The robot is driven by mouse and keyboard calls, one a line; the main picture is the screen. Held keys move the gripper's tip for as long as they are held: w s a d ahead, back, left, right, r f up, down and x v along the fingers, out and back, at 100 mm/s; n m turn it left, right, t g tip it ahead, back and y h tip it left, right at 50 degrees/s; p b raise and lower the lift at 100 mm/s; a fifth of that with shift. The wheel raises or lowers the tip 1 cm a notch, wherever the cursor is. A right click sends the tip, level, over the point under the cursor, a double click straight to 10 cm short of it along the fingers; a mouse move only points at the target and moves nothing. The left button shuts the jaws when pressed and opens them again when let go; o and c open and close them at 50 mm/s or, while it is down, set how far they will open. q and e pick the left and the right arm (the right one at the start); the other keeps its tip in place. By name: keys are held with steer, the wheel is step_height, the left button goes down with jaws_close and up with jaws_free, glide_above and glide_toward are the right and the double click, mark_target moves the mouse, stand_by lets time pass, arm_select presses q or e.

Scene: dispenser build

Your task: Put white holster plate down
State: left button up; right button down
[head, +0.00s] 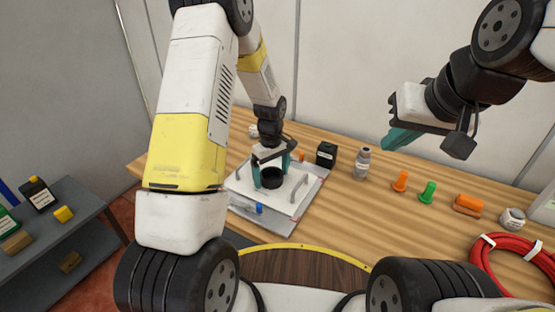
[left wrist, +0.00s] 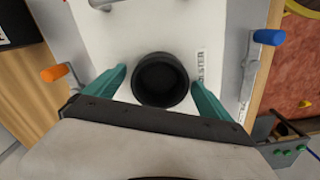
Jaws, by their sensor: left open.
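The white holster plate (head: 302,194) lies flat over a grey base (head: 265,222) on the wooden table in the head view. It carries a round black cup-like holster (head: 271,179) and a grey handle at each side. In the left wrist view the plate (left wrist: 110,35) fills the middle, with the black holster (left wrist: 160,79) at its centre. My left gripper (head: 272,172) is open, its teal fingers (left wrist: 158,92) on either side of the holster with gaps showing. My right gripper (head: 400,138) is raised over the table's right part; its teal fingers overlap in view.
An orange peg (left wrist: 54,73) and a blue peg (left wrist: 270,37) stick out at the plate's edges. A black box (head: 326,154) and a grey bottle (head: 362,163) stand right of it. Orange and green pieces and a red cable coil (head: 510,262) lie further right.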

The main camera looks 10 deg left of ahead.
arm_select(q)
steer(key=shift+r, duration=0.1)
step_height(320, 180, up, 12)
steer(key=s+a+r+m+t+h, duration=0.1)
steer(key=s+r+m+t, duration=0.1)
steer(key=s+r, duration=0.4)
steer(key=s+a+r+m+t, duration=0.15)
steer(key=s+r, duration=0.25)
steer(key=r, duration=0.5)
steer(key=s+r+m+t+h, duration=0.1)
steer(key=s+r+m, duration=0.3)
steer(key=s, duration=1)
steer(key=shift+r+m+t, duration=0.4)
steer(key=shift+m+t, duration=0.45)
steer(key=shift+m, duration=0.2)
steer(key=shift+a, duration=0.1)
